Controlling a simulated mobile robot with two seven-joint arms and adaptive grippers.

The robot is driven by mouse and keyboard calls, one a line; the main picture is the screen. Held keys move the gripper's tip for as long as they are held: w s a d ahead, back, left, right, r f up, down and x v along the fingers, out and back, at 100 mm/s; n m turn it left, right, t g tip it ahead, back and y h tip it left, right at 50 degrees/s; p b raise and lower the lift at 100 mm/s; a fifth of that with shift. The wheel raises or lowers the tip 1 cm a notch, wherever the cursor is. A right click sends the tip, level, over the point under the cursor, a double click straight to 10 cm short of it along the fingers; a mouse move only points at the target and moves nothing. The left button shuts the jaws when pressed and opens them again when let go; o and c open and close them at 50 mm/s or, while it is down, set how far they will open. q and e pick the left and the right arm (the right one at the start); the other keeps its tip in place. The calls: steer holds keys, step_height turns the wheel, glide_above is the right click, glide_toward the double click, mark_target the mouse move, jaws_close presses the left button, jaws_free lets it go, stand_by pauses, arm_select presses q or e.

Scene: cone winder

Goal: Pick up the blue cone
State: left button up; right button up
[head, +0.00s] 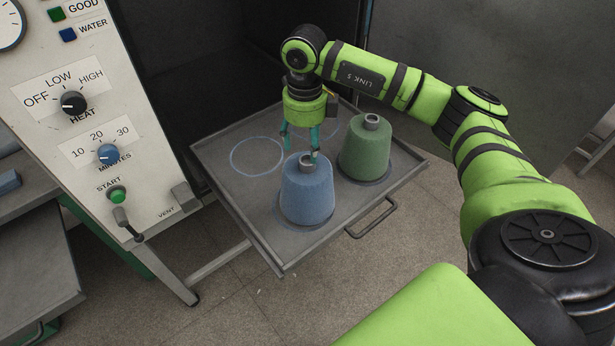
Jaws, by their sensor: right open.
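The blue cone (306,193) stands upright on a grey tray (253,226), toward its front left edge, with a grey tube tip showing at its top. My right gripper (301,150) hangs down from the arm just above and behind the blue cone's top. Its teal fingers are apart, one at the left of the cone's tip and one close to the tip. I cannot tell whether a finger touches the tip. My left gripper is not in view.
A green cone (366,150) stands upright on the tray, right of the blue one. An empty drawn circle (257,156) lies at the tray's left. A control panel (100,130) with knobs stands at the left. A handle (371,218) juts from the tray's front.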

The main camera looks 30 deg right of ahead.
mark_target(306, 159)
steer(key=f+p, duration=0.2)
steer(key=f, duration=0.1)
steer(key=f+p, duration=0.1)
steer(key=f, duration=0.1)
steer(key=shift+w+d+f, duration=0.2)
steer(key=shift+d, duration=0.1)
steer(key=shift+f, duration=0.45)
jaws_close()
steer(key=shift+w+r, duration=0.1)
